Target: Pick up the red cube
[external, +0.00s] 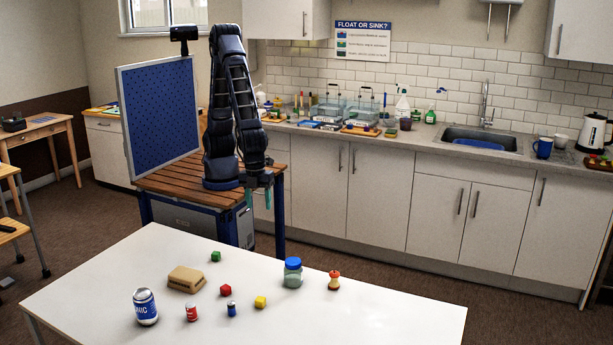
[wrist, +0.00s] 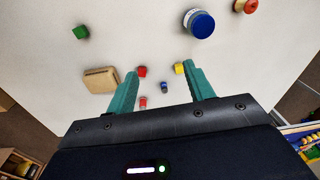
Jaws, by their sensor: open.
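The red cube (external: 225,290) lies on the white table (external: 385,312), among several small items. It also shows in the wrist view (wrist: 142,71), just right of the left fingertip in the picture. My gripper (external: 259,197) hangs beyond the far edge of the table, well above and apart from the cube. In the wrist view my gripper's two teal fingers (wrist: 160,72) are spread, with nothing held between them.
Near the cube are a brown block (external: 186,279), green cube (external: 216,256), yellow cube (external: 260,302), small blue can (external: 231,308) and small red can (external: 191,313). The table's right side is clear.

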